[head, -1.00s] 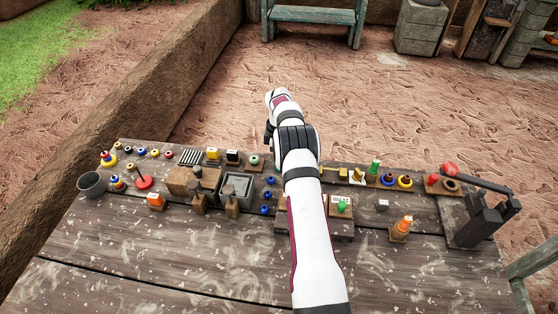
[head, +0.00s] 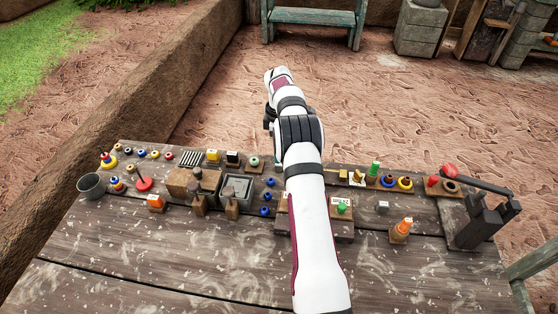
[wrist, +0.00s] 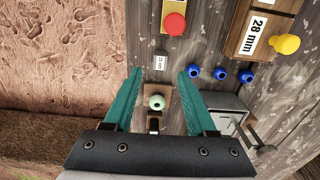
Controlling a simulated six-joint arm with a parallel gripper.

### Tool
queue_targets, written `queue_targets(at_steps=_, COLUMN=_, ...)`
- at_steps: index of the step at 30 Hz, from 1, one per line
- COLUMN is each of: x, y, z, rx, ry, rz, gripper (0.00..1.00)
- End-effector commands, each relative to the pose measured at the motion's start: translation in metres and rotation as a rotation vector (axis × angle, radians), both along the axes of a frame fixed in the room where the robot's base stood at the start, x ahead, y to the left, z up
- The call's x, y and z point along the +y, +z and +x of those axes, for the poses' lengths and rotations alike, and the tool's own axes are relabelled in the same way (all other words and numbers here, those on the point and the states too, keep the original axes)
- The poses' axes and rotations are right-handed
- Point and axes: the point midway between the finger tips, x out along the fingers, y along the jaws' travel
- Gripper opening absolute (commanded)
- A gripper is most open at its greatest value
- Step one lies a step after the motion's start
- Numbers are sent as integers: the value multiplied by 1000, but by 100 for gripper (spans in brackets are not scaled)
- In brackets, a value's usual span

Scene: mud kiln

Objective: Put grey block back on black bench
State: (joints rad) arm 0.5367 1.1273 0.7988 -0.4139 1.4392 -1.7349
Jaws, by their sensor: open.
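A small grey block with a white label (wrist: 161,60) lies on the table in the wrist view, just beyond my fingertips. Another small grey block (head: 382,205) sits on the right half of the table in the head view; I cannot tell which one the task names. A small black block (head: 233,157) stands at the table's back, left of my arm; I cannot tell whether it is the black bench. My gripper (wrist: 161,74) is open and empty, its green fingers pointing at the table. In the head view my arm hides part of the table.
A pale green ring (wrist: 157,102) shows between my fingers. A red-topped piece (wrist: 174,22) stands beyond the labelled block. Several blue rings (wrist: 219,75) lie to the right. A grey tray (head: 236,187) and a black lever stand (head: 480,225) are on the table. The front boards are clear.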

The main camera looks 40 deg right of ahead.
Motion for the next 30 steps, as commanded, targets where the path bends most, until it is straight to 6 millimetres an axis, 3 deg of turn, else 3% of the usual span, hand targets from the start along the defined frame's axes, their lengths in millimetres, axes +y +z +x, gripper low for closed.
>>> queue_targets(at_steps=3, x=0, y=31, z=1, rx=-3, ry=0, rz=-1, gripper=57)
queue_targets(at_steps=6, x=0, y=49, z=0, rx=-1, ry=0, rz=-1, gripper=57)
queue_targets(at_steps=14, x=4, y=65, z=0, rx=-1, ry=-10, rz=1, gripper=57)
queue_targets(at_steps=17, x=37, y=97, z=-4, rx=-7, ry=-99, rz=13, gripper=57)
queue_targets(at_steps=19, x=83, y=133, z=-19, rx=-9, ry=-226, rz=30, gripper=57)
queue_targets(at_steps=22, x=162, y=180, z=-70, rx=-3, ry=-455, rz=64, gripper=57)
queue_targets(at_steps=24, x=213, y=199, z=-124, rx=11, ry=-629, rz=86, gripper=57)
queue_targets(at_steps=27, x=271, y=201, z=-212, rx=44, ry=-876, rz=113, gripper=57)
queue_targets(at_steps=30, x=302, y=181, z=-287, rx=79, ry=-1074, rz=124, gripper=57)
